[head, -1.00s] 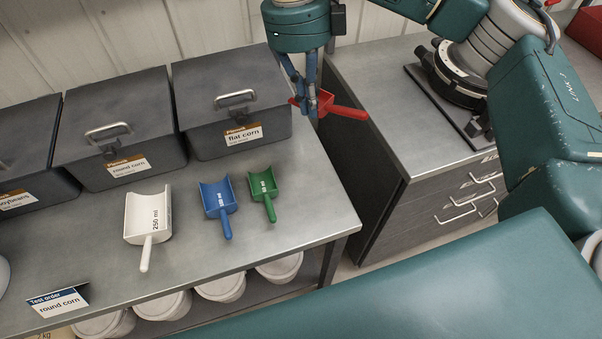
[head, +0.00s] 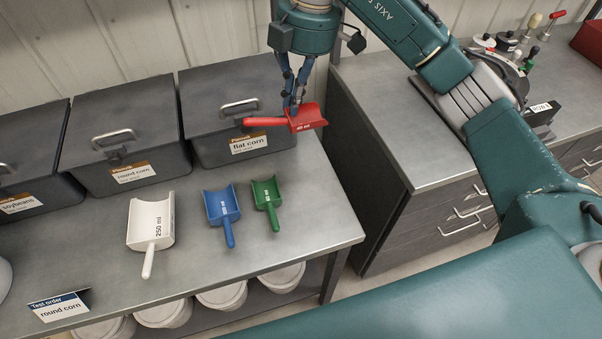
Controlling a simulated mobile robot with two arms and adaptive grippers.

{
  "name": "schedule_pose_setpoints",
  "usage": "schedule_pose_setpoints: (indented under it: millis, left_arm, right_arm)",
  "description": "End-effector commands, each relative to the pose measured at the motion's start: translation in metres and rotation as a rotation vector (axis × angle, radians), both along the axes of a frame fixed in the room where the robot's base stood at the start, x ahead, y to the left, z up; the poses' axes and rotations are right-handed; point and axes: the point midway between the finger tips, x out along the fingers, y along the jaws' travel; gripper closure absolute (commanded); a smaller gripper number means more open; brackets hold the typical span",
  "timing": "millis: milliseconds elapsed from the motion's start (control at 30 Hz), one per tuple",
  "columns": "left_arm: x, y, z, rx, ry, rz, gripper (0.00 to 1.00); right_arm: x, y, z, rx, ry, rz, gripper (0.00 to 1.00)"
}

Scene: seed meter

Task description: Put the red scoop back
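The red scoop (head: 306,119) is held in the air in front of the flat corn box, its handle pointing left and its bowl to the right. My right gripper (head: 293,108) points down and is shut on the red scoop near where handle meets bowl. On the metal table below, a white 250 ml scoop (head: 151,222), a blue scoop (head: 222,207) and a green scoop (head: 267,195) lie in a row, handles toward the front. The table right of the green scoop is bare. My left gripper is out of view.
Dark lidded boxes for soybeans (head: 30,199), round corn (head: 122,135) and flat corn (head: 226,106) stand along the back. A test order card (head: 59,307) stands at front left. A drawer cabinet (head: 425,210) is at right, across a gap. White buckets (head: 222,296) sit below.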

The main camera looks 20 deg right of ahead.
Motion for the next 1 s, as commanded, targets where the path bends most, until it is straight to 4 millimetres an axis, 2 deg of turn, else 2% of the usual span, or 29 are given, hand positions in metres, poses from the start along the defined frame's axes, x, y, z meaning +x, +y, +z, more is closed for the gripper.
schedule_pose_setpoints:
  millis: [200,500,767,1000]
  left_arm:
    - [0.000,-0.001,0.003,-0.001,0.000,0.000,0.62]
    - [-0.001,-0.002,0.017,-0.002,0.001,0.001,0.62]
    - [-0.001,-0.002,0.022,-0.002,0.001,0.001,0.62]
    - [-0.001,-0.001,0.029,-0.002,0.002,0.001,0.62]
  right_arm:
    - [-0.003,0.001,-0.058,0.003,0.010,0.001,1.00]
    - [-0.002,-0.001,-0.127,-0.002,0.006,0.001,1.00]
    - [-0.002,0.000,-0.153,-0.001,0.006,0.002,1.00]
    - [-0.001,0.000,-0.185,-0.001,0.003,0.004,1.00]
